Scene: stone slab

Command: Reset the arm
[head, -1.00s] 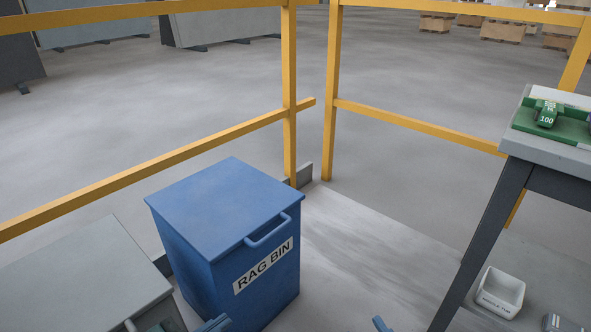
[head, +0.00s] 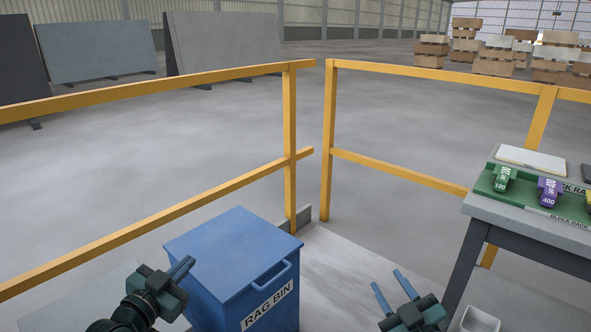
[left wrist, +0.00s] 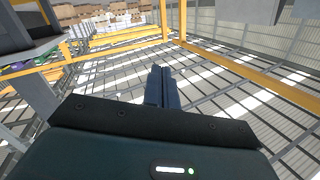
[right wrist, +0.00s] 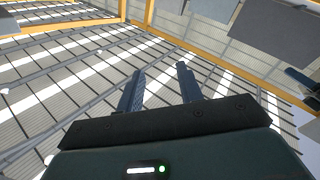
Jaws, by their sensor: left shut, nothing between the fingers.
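My left gripper (head: 182,268) is raised in front of the left part of the blue rag bin in the head view. Its blue fingers are together with nothing between them, as the left wrist view (left wrist: 163,88) also shows. My right gripper (head: 388,287) is at the lower middle right of the head view, right of the bin. Its two blue fingers stand apart and are empty, as the right wrist view (right wrist: 160,85) also shows.
The closed blue rag bin (head: 230,250) stands at lower middle. Yellow railings (head: 190,84) run behind it, with a gap at centre. A bench (head: 530,226) at right bears a green block rack (head: 520,195) with several coloured blocks. A white tray (head: 480,320) sits low beside it.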

